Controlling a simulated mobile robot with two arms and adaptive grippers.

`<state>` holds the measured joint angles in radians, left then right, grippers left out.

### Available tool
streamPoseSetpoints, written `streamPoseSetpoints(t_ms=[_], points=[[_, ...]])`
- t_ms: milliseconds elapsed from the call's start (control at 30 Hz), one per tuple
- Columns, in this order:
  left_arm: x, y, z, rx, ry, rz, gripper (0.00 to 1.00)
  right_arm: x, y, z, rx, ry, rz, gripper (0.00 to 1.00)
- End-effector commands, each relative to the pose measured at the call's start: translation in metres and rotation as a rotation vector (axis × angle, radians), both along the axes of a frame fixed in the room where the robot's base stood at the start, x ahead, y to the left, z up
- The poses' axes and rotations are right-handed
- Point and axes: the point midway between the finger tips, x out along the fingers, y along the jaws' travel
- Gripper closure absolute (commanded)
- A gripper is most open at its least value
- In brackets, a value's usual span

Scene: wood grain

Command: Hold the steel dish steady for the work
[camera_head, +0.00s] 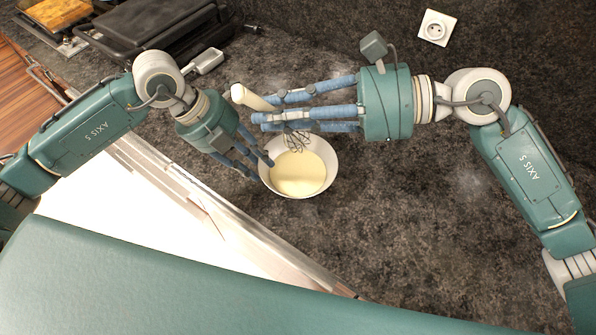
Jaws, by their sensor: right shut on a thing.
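The steel dish (330,178) is a round, pale bowl holding a smooth cream-coloured mix, upright on the dark stone counter. My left gripper (259,167) is at the bowl's left rim. One fingertip reaches the rim and others are just outside it; I cannot tell whether they close on it. My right gripper (262,108) is above the far side of the bowl, shut on a whisk. The whisk's light handle (243,93) sticks out to the left, and its wire loops (297,142) hang over the bowl's far edge, partly hidden by the blue fingers.
A black grill appliance (150,25) and a wooden board (58,12) are at the back left. A wall socket (436,27) is at the back right. The bright white counter edge (150,215) runs at the lower left. The counter right of the bowl is clear.

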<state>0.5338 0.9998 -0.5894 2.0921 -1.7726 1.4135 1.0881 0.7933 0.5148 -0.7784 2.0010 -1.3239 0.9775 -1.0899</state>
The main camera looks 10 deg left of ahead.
Motion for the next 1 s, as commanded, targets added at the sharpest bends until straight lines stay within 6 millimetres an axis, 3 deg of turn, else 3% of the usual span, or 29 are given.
streamPoseSetpoints(t_ms=[500,733,1000], points=[[-0.012,0.042,0.087,0.002,-0.004,0.002,0.72,0.0,0.0,0.0,0.0,0.0,0.0,1.0],[-0.014,0.049,0.104,0.001,-0.003,0.001,0.72,0.0,0.0,0.004,0.001,-0.002,0.0,1.0],[-0.014,0.049,0.111,0.001,-0.002,0.001,0.72,0.0,0.0,0.031,0.001,-0.003,0.0,1.0]])
